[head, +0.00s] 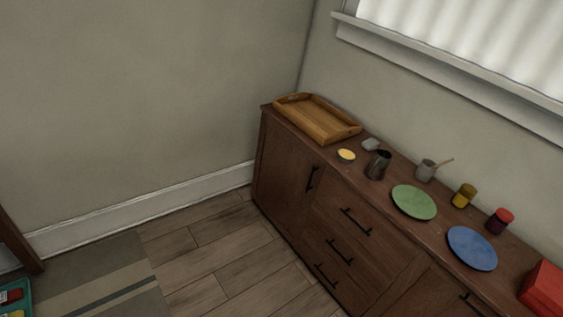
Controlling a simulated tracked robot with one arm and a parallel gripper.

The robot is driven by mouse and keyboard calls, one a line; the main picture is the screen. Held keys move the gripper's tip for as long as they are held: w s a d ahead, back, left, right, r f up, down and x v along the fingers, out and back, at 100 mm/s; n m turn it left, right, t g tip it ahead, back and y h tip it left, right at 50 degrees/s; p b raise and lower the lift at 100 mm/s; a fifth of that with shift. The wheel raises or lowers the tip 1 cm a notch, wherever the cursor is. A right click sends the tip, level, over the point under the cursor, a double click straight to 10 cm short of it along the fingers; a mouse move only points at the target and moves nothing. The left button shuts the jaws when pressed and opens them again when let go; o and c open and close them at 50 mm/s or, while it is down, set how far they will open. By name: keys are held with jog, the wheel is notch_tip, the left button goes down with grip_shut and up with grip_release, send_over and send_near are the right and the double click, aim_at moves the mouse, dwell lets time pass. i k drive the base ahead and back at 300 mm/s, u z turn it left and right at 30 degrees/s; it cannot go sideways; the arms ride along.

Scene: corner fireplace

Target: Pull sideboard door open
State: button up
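A brown wooden sideboard (271,128) stands along the wall under the window. Its left door (285,172) looks shut and has a dark vertical handle (313,179) near its right edge. Several drawers with dark bar handles are to the right of that door. Part of another front panel (432,295) with a dark handle (471,303) shows at the lower right and is cut off by the frame. My gripper is not visible in the head view.
On the sideboard top are a wooden tray (305,96), a green plate (414,202), a blue plate (472,248), a dark mug (378,165), jars and a red box (545,289). The wooden floor (225,262) before the left door is clear. A striped rug (100,283) lies lower left.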

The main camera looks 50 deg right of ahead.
aim_at(287, 175)
jog(key=z, duration=0.35)
jog(key=i, duration=1.25)
jog(key=z, duration=0.85)
jog(key=i, duration=0.55)
jog(key=z, duration=0.4)
